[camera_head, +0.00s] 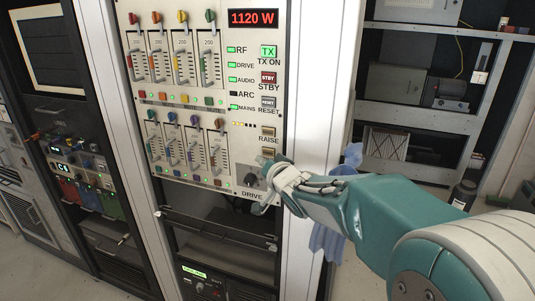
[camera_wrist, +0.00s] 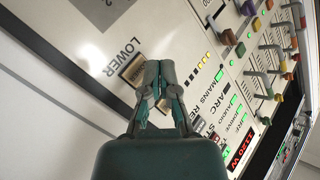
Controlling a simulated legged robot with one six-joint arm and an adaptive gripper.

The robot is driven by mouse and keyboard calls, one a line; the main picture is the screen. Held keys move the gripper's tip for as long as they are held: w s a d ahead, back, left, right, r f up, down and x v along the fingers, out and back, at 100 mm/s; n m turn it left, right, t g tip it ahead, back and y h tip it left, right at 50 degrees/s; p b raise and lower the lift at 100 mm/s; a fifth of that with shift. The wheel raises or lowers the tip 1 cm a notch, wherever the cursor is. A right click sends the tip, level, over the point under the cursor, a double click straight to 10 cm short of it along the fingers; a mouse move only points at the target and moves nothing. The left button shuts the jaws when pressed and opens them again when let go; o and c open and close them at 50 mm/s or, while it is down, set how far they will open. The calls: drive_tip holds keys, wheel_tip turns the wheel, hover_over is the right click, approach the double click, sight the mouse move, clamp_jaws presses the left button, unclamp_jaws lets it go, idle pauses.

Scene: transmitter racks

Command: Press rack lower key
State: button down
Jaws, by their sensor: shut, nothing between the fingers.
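The lower key (camera_wrist: 132,70) is a tan key beside the printed word LOWER on the pale rack panel, in the wrist view. My gripper (camera_wrist: 159,66) has its two fingers together, empty, with the tips beside this key and overlapping its edge in the picture. I cannot tell whether they touch it. In the head view my gripper (camera_head: 272,172) is at the panel's lower right, just below the lower key (camera_head: 268,152), and its label is hidden there. The raise key (camera_head: 268,131) sits directly above it.
The panel's TX ON key (camera_head: 269,51), STBY key (camera_head: 269,77) and RESET key (camera_head: 268,102) are stacked above. A red display (camera_head: 253,18) reads 1120 W. Several coloured-knob sliders (camera_head: 183,60) fill the left side. A dark knob (camera_head: 250,180) is close to my gripper.

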drive_tip(key=s, duration=0.1)
drive_tip(key=s+a, duration=0.1)
drive_tip(key=s, duration=0.1)
idle(0.9)
drive_tip(key=s+d+f+g+h, duration=0.1)
drive_tip(key=s+d+g+h, duration=0.4)
drive_tip(key=s+d, duration=0.9)
drive_tip(key=s+d+f+n+g+h, duration=0.1)
drive_tip(key=s+f+g, duration=0.1)
drive_tip(key=s, duration=0.7)
drive_tip(key=s+d+f+n+g+h, duration=0.1)
drive_tip(key=s+d+f+g, duration=0.1)
drive_tip(key=s, duration=0.7)
drive_tip(key=shift+f, duration=0.7)
